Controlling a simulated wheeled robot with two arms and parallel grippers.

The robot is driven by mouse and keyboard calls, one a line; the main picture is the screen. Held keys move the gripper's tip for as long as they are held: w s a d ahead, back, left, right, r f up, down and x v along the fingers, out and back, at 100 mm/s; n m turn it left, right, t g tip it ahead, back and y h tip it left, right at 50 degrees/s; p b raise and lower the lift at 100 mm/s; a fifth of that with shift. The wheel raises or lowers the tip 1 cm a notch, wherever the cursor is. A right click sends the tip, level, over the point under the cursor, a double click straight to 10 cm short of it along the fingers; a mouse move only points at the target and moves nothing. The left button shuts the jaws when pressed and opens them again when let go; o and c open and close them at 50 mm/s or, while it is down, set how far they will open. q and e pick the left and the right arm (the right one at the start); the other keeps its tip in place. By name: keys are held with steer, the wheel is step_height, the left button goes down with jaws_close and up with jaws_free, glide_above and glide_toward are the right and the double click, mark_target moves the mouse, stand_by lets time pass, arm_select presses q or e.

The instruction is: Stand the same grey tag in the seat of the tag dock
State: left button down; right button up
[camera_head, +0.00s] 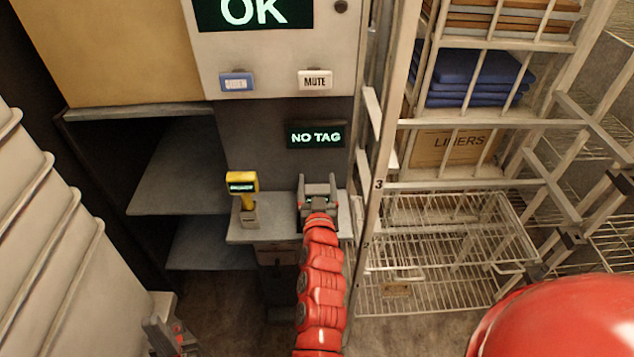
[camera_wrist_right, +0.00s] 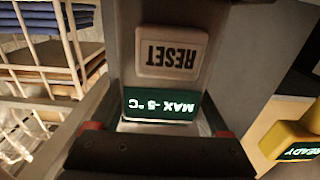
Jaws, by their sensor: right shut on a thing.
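My right gripper (camera_head: 318,190) is at the end of the red arm, over the right part of a small grey ledge below a lit sign (camera_head: 316,135) reading NO TAG. In the right wrist view it is shut on the grey tag (camera_wrist_right: 172,52), which has a RESET button and a green display reading MAX -5 °C, upside down in that view. In the head view the gripper and arm mostly hide the tag. They also cover the ledge there, so I cannot make out the dock's seat or whether the tag touches it. My left gripper (camera_head: 168,325) is low at the left; its jaw opening is unclear.
A yellow device (camera_head: 242,184) stands in a grey holder on the ledge (camera_head: 262,233), left of my right gripper; its READY display shows in the wrist view (camera_wrist_right: 295,150). Above are a blue button (camera_head: 236,82) and a MUTE button (camera_head: 315,80). A wire rack (camera_head: 440,250) stands close at right.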

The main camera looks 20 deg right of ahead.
steer(key=shift+f+b, duration=0.5)
steer(key=shift+f, duration=0.3)
stand_by(0.6)
steer(key=o, duration=1)
steer(key=shift+o, duration=0.2)
steer(key=shift+s, duration=0.1)
